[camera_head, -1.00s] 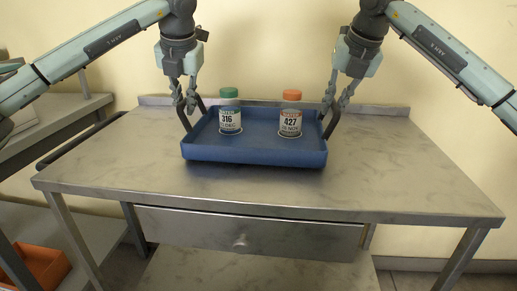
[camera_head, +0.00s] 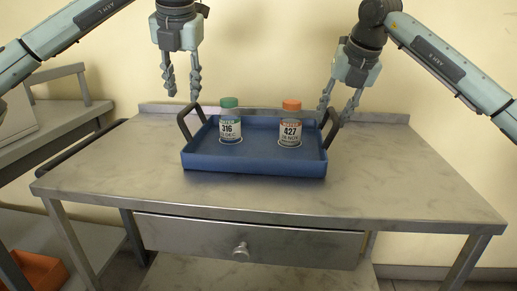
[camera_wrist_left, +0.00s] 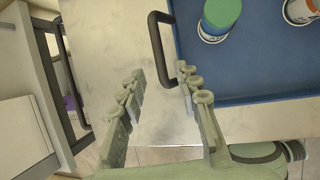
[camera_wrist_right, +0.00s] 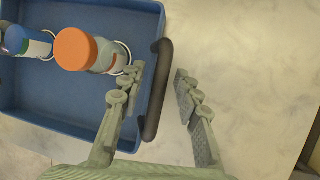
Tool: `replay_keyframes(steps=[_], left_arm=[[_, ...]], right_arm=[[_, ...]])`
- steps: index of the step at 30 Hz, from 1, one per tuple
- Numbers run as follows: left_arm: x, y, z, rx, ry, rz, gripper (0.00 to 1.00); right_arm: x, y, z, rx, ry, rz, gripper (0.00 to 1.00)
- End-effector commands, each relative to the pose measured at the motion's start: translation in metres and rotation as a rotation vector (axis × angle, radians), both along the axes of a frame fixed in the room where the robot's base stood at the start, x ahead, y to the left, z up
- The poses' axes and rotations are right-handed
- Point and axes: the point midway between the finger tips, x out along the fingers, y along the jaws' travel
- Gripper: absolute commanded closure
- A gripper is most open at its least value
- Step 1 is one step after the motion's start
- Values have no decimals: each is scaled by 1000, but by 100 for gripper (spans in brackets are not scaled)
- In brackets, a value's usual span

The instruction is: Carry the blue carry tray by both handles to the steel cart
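My left gripper (camera_head: 182,97) is open and empty, above and apart from the left handle; the left wrist view shows that handle (camera_wrist_left: 156,45) beyond the fingers. My right gripper (camera_head: 337,114) is open, with its fingers apart on either side of the right handle (camera_wrist_right: 157,90).
The cart top is clear on both sides of the tray.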

Motion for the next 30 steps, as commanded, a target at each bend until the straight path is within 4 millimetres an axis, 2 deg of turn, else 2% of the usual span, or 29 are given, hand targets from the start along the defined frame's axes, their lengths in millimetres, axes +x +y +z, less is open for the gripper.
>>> replay_keyframes(steps=[3, 6, 13, 24, 30], left_arm=[[-9, -3, 21, 0, -3, 1, 67], [-14, -6, 32, 0, -1, 1, 67], [-18, -7, 41, 1, 1, 1, 67], [-18, -7, 41, 1, 1, 1, 67], [-18, -7, 41, 1, 1, 1, 67]], right_arm=[[0, 0, 0, 0, 0, 0, 67], [0, 0, 0, 0, 0, 0, 67], [-3, -2, 9, 0, -2, 0, 67], [-33, -13, 77, 1, -4, 0, 67], [-44, -17, 102, 0, -2, 0, 67]])
